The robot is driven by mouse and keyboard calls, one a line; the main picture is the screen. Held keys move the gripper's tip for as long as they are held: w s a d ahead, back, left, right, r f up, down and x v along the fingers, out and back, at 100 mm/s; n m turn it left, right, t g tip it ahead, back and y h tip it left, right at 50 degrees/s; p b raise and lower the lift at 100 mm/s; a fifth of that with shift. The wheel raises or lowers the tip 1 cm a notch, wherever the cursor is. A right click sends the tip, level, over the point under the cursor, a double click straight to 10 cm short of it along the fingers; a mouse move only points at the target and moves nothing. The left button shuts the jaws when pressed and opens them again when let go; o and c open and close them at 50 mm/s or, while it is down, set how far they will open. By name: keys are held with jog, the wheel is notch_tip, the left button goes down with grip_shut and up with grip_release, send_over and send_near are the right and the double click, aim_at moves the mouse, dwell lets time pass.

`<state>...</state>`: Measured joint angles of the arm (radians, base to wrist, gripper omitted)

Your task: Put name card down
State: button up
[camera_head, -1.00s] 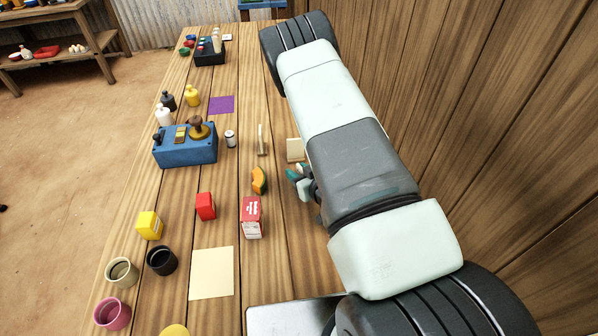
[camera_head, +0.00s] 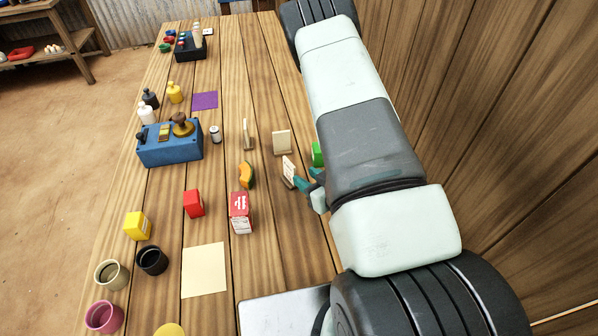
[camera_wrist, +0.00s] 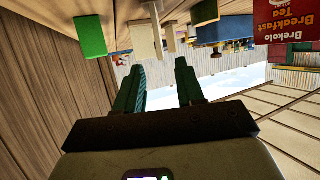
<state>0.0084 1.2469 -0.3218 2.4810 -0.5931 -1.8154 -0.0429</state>
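The name card (camera_head: 289,170) is a small pale card with dark and red lettering. In the head view it is upright just beyond and left of my gripper's teal fingertips (camera_head: 306,183), beside two plain cream upright cards (camera_head: 282,142). In the wrist view, which is upside down, a thin pale upright (camera_wrist: 156,25) shows ahead of the gap and may be the card edge-on. My gripper (camera_wrist: 160,75) has its fingers apart with nothing visible between them. Whether the card's bottom edge rests flat on the table is hard to tell.
A green block (camera_head: 318,153) is right of the card, near the wall. An orange and green object (camera_head: 246,174) and a red tea box (camera_head: 240,212) are to the left. A blue device (camera_head: 170,146) stands farther left. A pale mat (camera_head: 204,270) lies near the front.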

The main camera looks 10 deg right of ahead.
jog(key=w+d+r+g+h, duration=0.1)
jog(key=w+d+r+h, duration=0.15)
jog(key=w+r, duration=0.6)
jog(key=s+r+m+g+h, duration=0.2)
jog(key=s+r+h, duration=0.15)
jog(key=r, duration=1.15)
jog(key=s+a+r+g, duration=0.1)
jog(key=s+r, duration=0.3)
jog(key=s, duration=0.3)
jog(key=s+a+r+m+g, duration=0.1)
jog(key=s+a+r, duration=0.1)
jog(key=s+r, duration=0.3)
jog(key=s+a+r+m+g+y, duration=0.1)
jog(key=s+r, duration=0.3)
jog(key=s, duration=0.7)
jog(key=shift+a+r+g, duration=0.15)
jog(key=shift+g, duration=0.35)
jog(key=shift+w, duration=0.1)
